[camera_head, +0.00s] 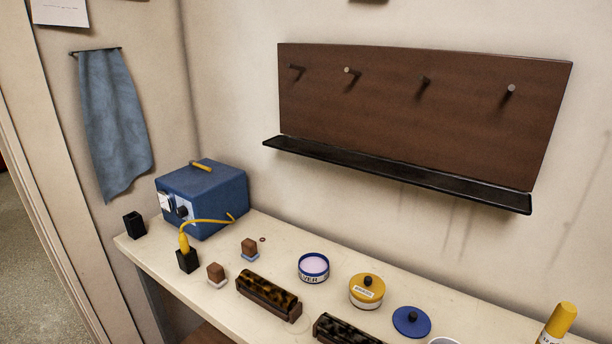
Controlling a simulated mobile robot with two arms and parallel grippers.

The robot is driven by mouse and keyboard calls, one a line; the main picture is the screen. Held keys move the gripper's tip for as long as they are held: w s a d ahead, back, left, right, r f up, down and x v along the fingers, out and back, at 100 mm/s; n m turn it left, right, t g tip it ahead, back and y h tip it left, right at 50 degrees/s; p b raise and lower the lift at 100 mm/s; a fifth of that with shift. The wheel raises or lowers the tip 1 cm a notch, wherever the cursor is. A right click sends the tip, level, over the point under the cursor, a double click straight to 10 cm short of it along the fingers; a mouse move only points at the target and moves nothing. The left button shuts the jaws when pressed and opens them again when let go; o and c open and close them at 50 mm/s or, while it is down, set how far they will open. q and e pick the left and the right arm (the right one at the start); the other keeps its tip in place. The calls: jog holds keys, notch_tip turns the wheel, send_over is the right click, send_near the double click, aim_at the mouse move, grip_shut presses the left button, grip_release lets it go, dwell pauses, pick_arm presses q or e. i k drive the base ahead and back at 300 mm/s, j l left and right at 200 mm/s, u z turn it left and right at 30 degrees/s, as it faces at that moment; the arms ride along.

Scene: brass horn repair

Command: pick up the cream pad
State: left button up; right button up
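Two small pads with brown block tops stand on the cream bench. The nearer one (216,274) has a pale, cream-white base and looks like the cream pad. The other (249,248) has a blue-grey base and stands a little farther back and to the right. Both look upright and apart from other things. Neither of my grippers is in view.
A blue box (208,200) with a yellow cable tool in a black holder (187,261) stands left. Tortoiseshell-patterned brushes or blocks (269,295), an open tin (313,267), a yellow lidded jar (366,291) and a blue lid (411,321) stand right. A pegboard shelf (400,177) overhangs behind.

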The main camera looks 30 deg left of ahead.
aim_at(216, 275)
jog(key=u, duration=1.65)
